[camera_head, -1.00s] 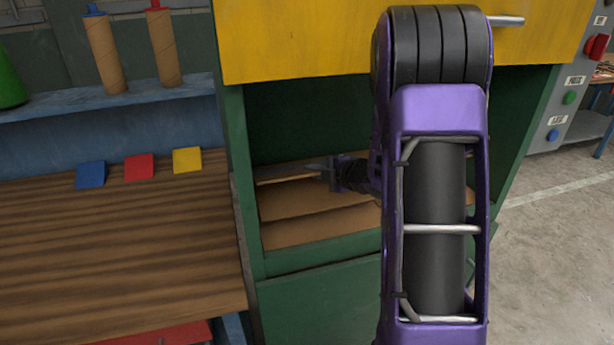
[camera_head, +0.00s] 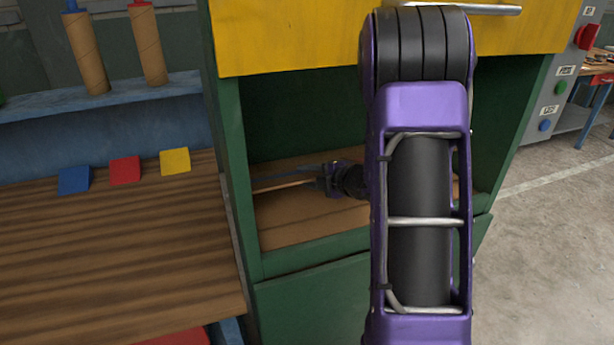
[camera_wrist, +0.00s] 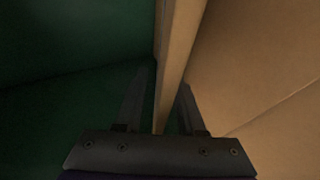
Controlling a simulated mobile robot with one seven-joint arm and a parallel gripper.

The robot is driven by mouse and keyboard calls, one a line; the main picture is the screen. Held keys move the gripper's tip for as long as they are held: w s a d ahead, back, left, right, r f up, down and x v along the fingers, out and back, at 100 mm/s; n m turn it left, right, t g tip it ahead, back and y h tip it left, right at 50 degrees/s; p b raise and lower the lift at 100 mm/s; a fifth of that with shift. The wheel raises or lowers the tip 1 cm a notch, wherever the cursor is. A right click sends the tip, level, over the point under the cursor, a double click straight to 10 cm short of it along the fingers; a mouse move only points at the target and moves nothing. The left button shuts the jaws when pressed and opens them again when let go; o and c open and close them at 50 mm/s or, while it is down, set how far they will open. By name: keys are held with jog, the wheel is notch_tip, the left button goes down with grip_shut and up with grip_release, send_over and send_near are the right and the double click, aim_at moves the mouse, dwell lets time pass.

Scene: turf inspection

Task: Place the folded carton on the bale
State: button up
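My gripper (camera_head: 322,181) reaches sideways into the green press, low over the brown layered bale (camera_head: 300,222). In the wrist view, the folded carton (camera_wrist: 178,60) is a thin brown strip seen edge-on, between the two fingers of my gripper (camera_wrist: 165,88). A dark gap shows between the left finger and the carton, so the fingers look open around it. In the head view the carton (camera_head: 285,186) is a thin pale strip just above the bale. The bale's surface (camera_wrist: 260,60) fills the right of the wrist view. Whether carton and bale touch is unclear.
The green press frame (camera_head: 232,150) and its yellow upper panel (camera_head: 290,40) enclose the opening. My purple arm covers its right part. A wooden bench (camera_head: 100,240) with blue, red and yellow squares stands left. Open floor (camera_head: 540,240) lies right.

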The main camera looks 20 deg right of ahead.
jog(key=shift+r, duration=0.1)
jog(key=shift+s+d+r, duration=0.1)
jog(key=p+v, duration=0.1)
jog(key=v, duration=1)
jog(key=shift+s, duration=0.35)
jog(key=shift+r, duration=0.1)
